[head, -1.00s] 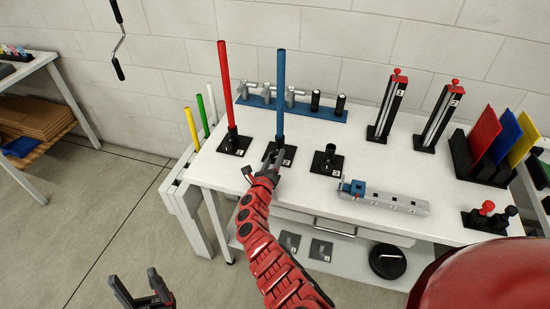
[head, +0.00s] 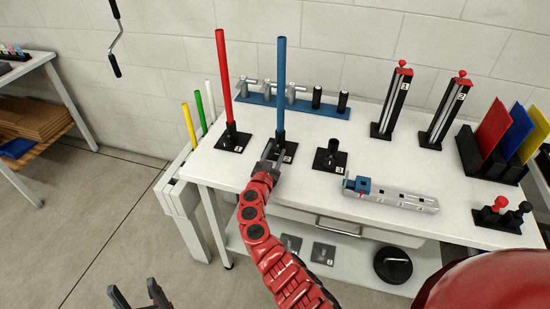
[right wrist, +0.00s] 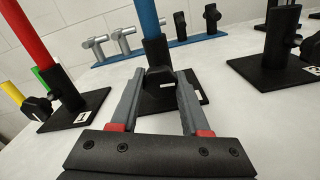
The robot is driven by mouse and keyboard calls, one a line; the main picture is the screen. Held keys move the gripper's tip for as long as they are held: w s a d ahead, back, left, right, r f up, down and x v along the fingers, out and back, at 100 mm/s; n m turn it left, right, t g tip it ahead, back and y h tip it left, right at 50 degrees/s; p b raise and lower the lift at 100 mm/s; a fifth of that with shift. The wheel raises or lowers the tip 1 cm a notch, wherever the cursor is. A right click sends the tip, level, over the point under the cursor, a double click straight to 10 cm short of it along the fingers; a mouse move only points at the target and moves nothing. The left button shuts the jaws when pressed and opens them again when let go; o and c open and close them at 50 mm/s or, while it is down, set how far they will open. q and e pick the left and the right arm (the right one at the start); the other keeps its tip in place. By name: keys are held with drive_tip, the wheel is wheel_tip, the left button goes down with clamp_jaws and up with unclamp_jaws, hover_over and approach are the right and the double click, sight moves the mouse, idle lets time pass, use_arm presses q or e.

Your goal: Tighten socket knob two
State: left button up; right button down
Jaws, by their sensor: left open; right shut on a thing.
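The socket two (head: 284,153) is a black square base with a short upright tube on the table. A blue rod (head: 281,88) stands upright in it. Its black knob (right wrist: 160,77) shows in the right wrist view at the front of the tube, between my right gripper's fingertips. My right gripper (head: 270,153) is shut on this knob from the front; it also shows in the right wrist view (right wrist: 160,88). My left gripper (head: 137,296) is open and empty, low at the head view's bottom edge, away from the table and partly cut off.
A red rod (head: 223,80) stands in the socket left of this one. An empty socket (head: 329,157) stands to its right. Behind is a blue rack (head: 297,106) with several handles. A grey rail with a blue block (head: 362,185) lies at the front right.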

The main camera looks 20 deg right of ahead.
drive_tip(key=shift+f+m+b, duration=0.35)
drive_tip(key=shift+m+b, duration=0.05)
drive_tip(key=shift+m, duration=0.1)
drive_tip(key=m+b, duration=1.3)
drive_tip(key=b, duration=0.1)
drive_tip(key=shift+r+b, duration=0.1)
drive_tip(key=shift+b, duration=0.3)
drive_tip(key=shift+m+b, duration=0.95)
drive_tip(key=shift+m, duration=0.05)
drive_tip(key=shift+r+m+b, duration=0.2)
drive_tip(key=shift+m+b, duration=0.2)
drive_tip(key=shift+c, duration=1.9)
unclamp_jaws()
drive_tip(key=shift+a+r, duration=0.1)
